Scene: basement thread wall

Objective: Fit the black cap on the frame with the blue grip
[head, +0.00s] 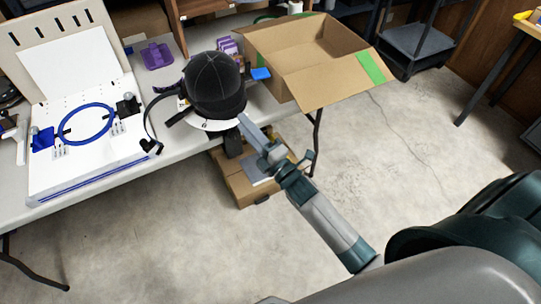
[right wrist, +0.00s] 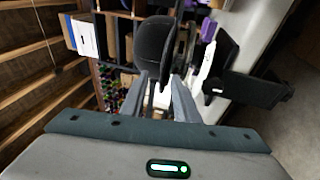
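The black cap (head: 215,85) sits crown up near the front edge of the white table, over a white curved rim. A blue grip (head: 260,73) sticks out to the right of the cap; most of the frame is hidden under it. My right gripper (head: 242,120) is at the lower right edge of the cap. In the right wrist view its fingers (right wrist: 160,88) stand apart, with the black cap (right wrist: 155,45) just beyond and partly between the tips. I cannot tell whether they touch it. My left gripper is not in view.
A white board with a blue hoop (head: 62,130) stands left on the table (head: 15,205). A purple item (head: 157,56) lies behind the cap. An open cardboard box (head: 330,85) stands to the right. Another box (head: 240,190) is below the table.

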